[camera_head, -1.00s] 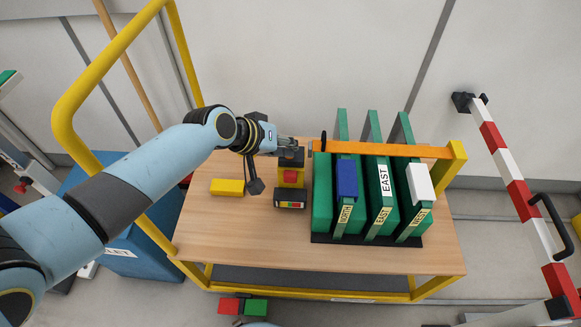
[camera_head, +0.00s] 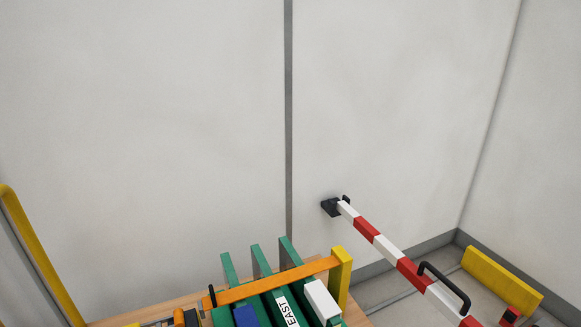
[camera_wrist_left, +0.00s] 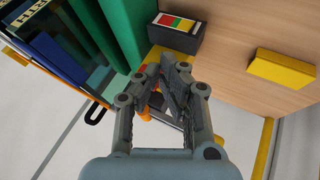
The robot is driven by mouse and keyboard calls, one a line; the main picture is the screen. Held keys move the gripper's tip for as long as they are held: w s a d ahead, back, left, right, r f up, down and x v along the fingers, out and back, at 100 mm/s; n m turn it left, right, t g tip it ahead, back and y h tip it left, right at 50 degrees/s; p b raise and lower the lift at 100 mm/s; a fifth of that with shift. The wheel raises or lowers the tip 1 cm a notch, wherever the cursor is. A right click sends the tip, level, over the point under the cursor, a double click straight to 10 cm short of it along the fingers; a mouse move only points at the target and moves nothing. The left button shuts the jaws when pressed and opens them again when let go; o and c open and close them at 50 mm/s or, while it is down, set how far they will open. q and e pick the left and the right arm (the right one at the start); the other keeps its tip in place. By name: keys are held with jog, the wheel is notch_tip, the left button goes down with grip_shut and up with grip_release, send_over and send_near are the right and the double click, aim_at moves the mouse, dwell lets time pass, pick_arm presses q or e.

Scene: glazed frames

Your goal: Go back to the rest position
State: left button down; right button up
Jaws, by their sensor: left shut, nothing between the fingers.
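My left gripper (camera_wrist_left: 168,78) shows in the left wrist view, shut with nothing between the fingers, its tips just below the dark box (camera_wrist_left: 172,38) with the red, yellow and green label in the picture. In the head view the gripper is out of sight. My right gripper shows in neither view.
The wooden table top (camera_wrist_left: 238,30) carries a yellow block (camera_wrist_left: 282,68) and green upright plates (camera_wrist_left: 119,30). In the head view, an orange bar (camera_head: 262,287) spans the plates to a yellow post (camera_head: 341,276). A red and white barrier (camera_head: 387,247) stands at right.

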pick_arm(q)
jog(key=s+f, duration=0.3)
jog(key=s+a+f+g, duration=0.1)
jog(key=s+f, duration=0.2)
jog(key=s+f+g+y, duration=0.1)
jog(key=s+f, duration=0.2)
jog(key=shift+s+a+f+b, duration=0.2)
jog(key=shift+s+a+b, duration=0.15)
jog(key=shift+b, duration=0.05)
jog(key=s+a+f+m+g+y, duration=0.1)
jog(key=s+f, duration=0.3)
jog(key=s, duration=0.5)
jog(key=s+a+f+m+g+y+b, duration=0.1)
jog(key=s+f, duration=0.4)
jog(key=s, duration=0.5)
jog(key=s+a+f+m+g, duration=0.2)
jog(key=s+f+m, duration=0.1)
jog(key=s, duration=0.6)
jog(key=shift+s+a+f+y+b, duration=0.2)
jog(key=shift+a+f+y+b, duration=0.15)
jog(key=shift+f, duration=0.3)
